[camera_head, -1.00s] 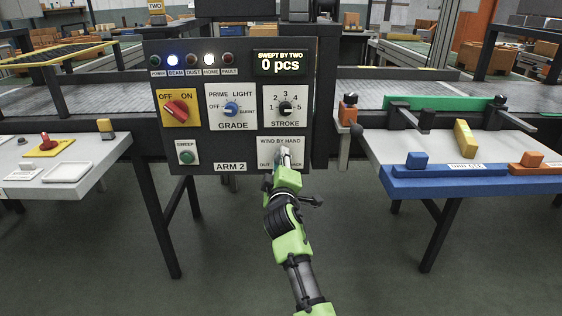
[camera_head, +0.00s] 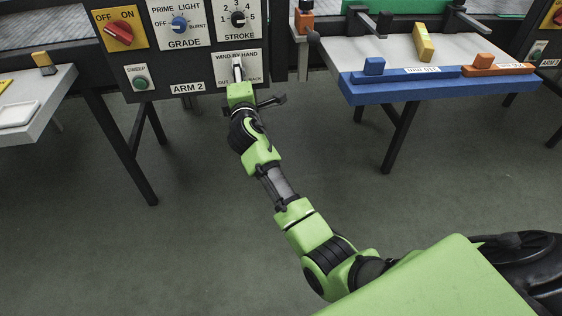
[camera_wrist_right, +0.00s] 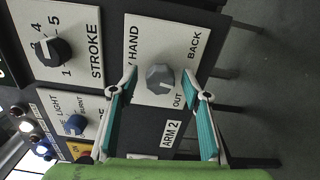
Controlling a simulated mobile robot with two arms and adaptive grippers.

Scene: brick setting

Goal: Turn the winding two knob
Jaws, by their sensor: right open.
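The grey winding knob (camera_wrist_right: 160,79) sits on the white plate (camera_wrist_right: 190,32) lettered HAND, OUT and BACK in the right wrist view. In the head view this WIND BY HAND plate (camera_head: 222,63) is at the lower right of the ARM 2 panel, and my right gripper largely hides the knob. My right gripper (camera_head: 238,73) is in front of the knob. Its two teal-padded fingers are open, one on each side of the knob in the wrist view. I cannot tell whether either finger touches it. My left gripper is not in view.
Above are the STROKE knob (camera_head: 238,19) and blue GRADE knob (camera_head: 179,25). The red switch (camera_head: 119,32) and green SWEEP button (camera_head: 141,83) are at the left. A table with a blue front edge (camera_head: 400,88) stands at the right. The floor below is clear.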

